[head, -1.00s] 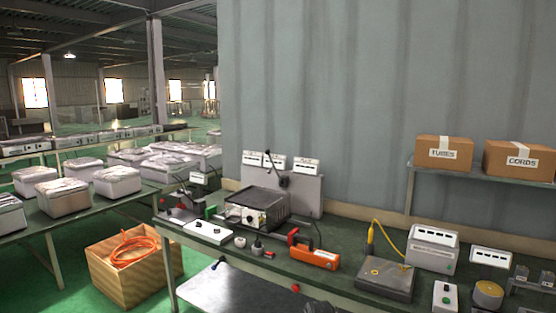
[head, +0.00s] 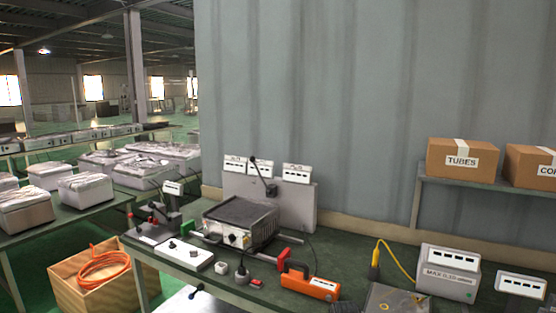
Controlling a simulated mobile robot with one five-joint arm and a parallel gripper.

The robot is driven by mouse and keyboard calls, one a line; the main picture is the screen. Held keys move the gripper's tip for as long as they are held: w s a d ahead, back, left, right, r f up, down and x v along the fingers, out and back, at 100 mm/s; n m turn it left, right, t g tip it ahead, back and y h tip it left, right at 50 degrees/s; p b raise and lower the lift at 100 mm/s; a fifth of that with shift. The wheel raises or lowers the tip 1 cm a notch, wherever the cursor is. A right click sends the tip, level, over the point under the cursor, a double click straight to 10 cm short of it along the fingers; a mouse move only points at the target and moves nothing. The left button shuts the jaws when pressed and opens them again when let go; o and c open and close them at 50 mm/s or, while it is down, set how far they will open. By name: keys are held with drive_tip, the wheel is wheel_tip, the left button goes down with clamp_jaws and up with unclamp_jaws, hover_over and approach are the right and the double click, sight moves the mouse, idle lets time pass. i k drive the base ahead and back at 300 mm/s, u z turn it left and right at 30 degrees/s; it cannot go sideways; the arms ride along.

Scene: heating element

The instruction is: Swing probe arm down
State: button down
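A dark rod with a black ball knob (head: 253,159) stands tilted upward from a pivot block on the front of a grey upright panel (head: 301,207); it looks like the probe arm, raised. Below and in front of it sits a box-shaped heating unit (head: 240,219) with a dark ribbed top and a pale front panel with knobs. A yellow-handled probe (head: 375,264) on a yellow cable stands further right by a dark grey block (head: 398,300). My gripper does not show clearly; a small dark shape at the bottom edge cannot be identified.
The green bench (head: 345,250) carries an orange tool (head: 310,284), a white switch strip (head: 185,256) and a grey meter box (head: 449,272). A wooden crate (head: 68,288) with orange cable stands on the floor at left. Cardboard boxes (head: 462,160) sit on a shelf at right.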

sight(252, 159)
drive_tip(key=i, duration=1)
drive_tip(key=u, duration=1)
drive_tip(key=i, duration=0.8)
drive_tip(key=u, duration=0.5)
drive_tip(key=k, duration=0.9)
drive_tip(key=u, duration=0.15)
drive_tip(key=i, duration=0.9)
drive_tip(key=z, duration=0.05)
